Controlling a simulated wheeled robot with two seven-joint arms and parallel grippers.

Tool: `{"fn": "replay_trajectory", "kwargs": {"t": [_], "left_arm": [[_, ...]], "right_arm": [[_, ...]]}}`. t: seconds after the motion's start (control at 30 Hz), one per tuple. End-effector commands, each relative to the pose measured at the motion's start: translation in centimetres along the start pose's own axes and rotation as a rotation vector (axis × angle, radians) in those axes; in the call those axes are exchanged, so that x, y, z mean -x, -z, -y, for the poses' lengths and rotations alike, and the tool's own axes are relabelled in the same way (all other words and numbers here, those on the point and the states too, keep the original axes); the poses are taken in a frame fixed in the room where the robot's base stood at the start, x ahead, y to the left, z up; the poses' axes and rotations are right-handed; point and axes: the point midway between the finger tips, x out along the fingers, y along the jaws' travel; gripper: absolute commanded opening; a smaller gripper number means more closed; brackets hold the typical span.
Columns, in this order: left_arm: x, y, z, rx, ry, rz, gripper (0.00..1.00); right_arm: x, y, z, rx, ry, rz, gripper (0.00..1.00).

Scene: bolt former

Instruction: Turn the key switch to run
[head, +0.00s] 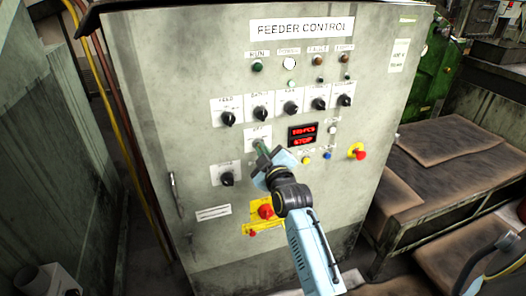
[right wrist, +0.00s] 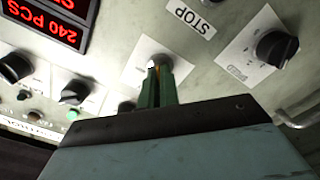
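The key switch (head: 258,140) is on the grey feeder control cabinet, under a small white label and left of the red display. Its round metal collar (right wrist: 155,62) shows in the upside-down right wrist view, with the fingertips over it. My right gripper (head: 261,150) reaches the panel from below right. Its two green fingers (right wrist: 158,80) are close together at the switch, with a thin gap between them. They appear shut on the key, which they mostly hide, so its turned position cannot be read. My left gripper is not in view.
Black selector knobs (head: 262,113) line the row above, and another knob (head: 227,179) is at lower left. A red emergency button (head: 265,211) is below, and a red-and-yellow one (head: 357,152) is at right.

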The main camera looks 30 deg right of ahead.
Motion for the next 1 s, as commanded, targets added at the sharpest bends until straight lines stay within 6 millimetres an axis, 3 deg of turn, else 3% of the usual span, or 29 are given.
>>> {"fn": "replay_trajectory", "kwargs": {"t": [0.47, 0.77, 1.0], "left_arm": [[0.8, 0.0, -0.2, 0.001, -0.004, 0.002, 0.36], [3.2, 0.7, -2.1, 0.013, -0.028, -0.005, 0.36], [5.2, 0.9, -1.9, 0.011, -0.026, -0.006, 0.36]], "right_arm": [[0.0, 0.1, -0.1, -0.064, 0.001, 0.0, 0.0], [0.0, 0.3, -0.2, -0.28, 0.001, 0.0, 0.0], [0.0, 0.2, -0.2, -0.509, 0.001, 0.001, 0.0]]}}
